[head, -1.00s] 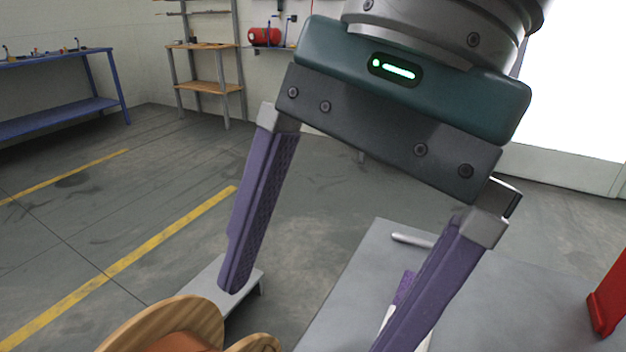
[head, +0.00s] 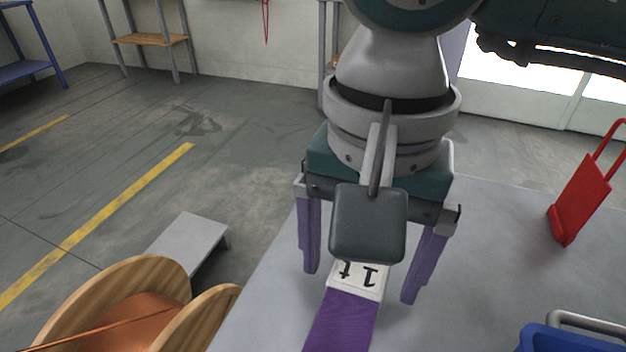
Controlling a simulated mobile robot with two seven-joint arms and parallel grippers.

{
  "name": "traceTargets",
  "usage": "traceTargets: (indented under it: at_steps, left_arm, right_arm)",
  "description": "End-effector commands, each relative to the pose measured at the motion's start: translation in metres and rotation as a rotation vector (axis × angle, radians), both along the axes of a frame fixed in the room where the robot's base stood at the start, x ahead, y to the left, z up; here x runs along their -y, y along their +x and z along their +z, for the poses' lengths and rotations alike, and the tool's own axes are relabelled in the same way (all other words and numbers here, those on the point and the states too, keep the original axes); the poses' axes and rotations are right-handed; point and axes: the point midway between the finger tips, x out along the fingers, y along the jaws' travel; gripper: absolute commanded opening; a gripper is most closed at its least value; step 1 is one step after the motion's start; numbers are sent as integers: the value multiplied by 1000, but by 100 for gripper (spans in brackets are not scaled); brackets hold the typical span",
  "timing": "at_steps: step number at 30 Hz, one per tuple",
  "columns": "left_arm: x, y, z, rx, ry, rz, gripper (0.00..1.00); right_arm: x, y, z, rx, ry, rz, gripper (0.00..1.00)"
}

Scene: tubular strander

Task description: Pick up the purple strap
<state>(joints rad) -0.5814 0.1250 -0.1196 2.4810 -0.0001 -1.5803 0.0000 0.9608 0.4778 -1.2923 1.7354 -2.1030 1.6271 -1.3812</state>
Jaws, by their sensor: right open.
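The purple strap (head: 341,322) lies on the grey table at the bottom middle of the head view. It has a white label (head: 360,279) with dark print at its far end. My right gripper (head: 362,285) is above the table, with its two purple fingers apart, one to each side of the strap's labelled end. Nothing is seen between the fingers other than the strap end, and I cannot tell if they touch it. A dark block on the gripper's near side hides part of the strap's far end. My left gripper is out of view.
The grey table (head: 490,290) is bare around the strap. A red hand-truck-like object (head: 580,200) stands at right, and a blue bin (head: 565,340) at lower right. A wooden spool of copper wire (head: 130,315) and a low grey step (head: 185,243) are at left.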

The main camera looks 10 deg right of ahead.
Motion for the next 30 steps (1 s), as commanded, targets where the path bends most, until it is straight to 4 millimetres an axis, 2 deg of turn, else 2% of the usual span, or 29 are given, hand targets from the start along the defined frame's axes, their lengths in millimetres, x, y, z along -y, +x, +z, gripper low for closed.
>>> traceTargets:
  at_steps: [7, 30]
  left_arm:
    - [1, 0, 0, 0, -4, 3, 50]
    - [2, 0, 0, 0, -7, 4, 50]
  right_arm:
    - [0, 0, -2, 0, 0, 1, 95]
    - [0, 0, -2, 1, 1, 1, 8]
